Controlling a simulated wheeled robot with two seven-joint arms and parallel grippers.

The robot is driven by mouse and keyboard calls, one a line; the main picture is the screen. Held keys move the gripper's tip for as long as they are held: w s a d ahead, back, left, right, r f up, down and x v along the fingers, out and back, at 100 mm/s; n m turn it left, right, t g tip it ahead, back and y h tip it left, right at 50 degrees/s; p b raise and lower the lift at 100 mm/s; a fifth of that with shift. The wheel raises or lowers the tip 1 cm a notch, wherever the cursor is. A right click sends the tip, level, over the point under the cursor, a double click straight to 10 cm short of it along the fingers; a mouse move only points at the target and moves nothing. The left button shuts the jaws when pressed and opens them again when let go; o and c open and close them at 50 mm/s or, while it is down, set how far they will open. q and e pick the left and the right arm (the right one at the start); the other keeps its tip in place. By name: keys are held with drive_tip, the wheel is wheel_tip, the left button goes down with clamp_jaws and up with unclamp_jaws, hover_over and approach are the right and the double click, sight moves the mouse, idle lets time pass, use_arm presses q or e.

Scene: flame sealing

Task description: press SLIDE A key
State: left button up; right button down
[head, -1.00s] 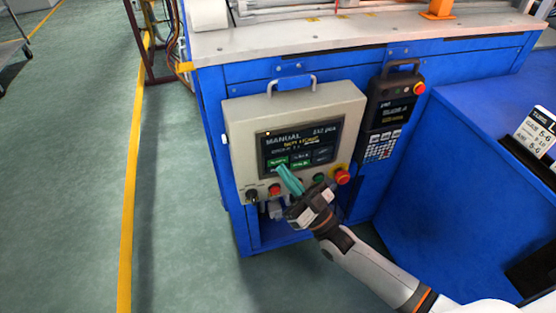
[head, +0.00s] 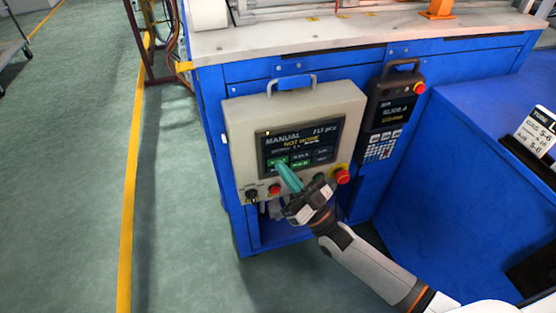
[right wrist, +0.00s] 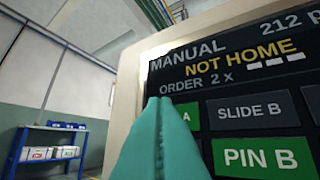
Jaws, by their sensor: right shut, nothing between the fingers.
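The control panel screen (head: 300,146) reads MANUAL and NOT HOME in the head view. The SLIDE A key is taken to be the green key (right wrist: 188,115) left of the grey SLIDE B key (right wrist: 253,110); only its "A" end shows in the right wrist view. In the head view it is the upper left green key (head: 275,161). My right gripper (head: 280,167) is shut and empty, its teal fingertips at the screen's lower left by this key. The tips (right wrist: 159,100) cover most of the key in the right wrist view; contact cannot be told. My left gripper is out of view.
A green PIN B key (right wrist: 260,158) lies below SLIDE B. Under the screen are a red button (head: 274,189), a black knob (head: 252,194) and a red stop button (head: 342,176). A handheld pendant (head: 388,118) hangs at the right.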

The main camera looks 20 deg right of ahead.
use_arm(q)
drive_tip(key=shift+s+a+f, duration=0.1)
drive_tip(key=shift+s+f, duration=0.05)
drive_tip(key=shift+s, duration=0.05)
use_arm(e)
drive_tip(key=shift+w, duration=0.1)
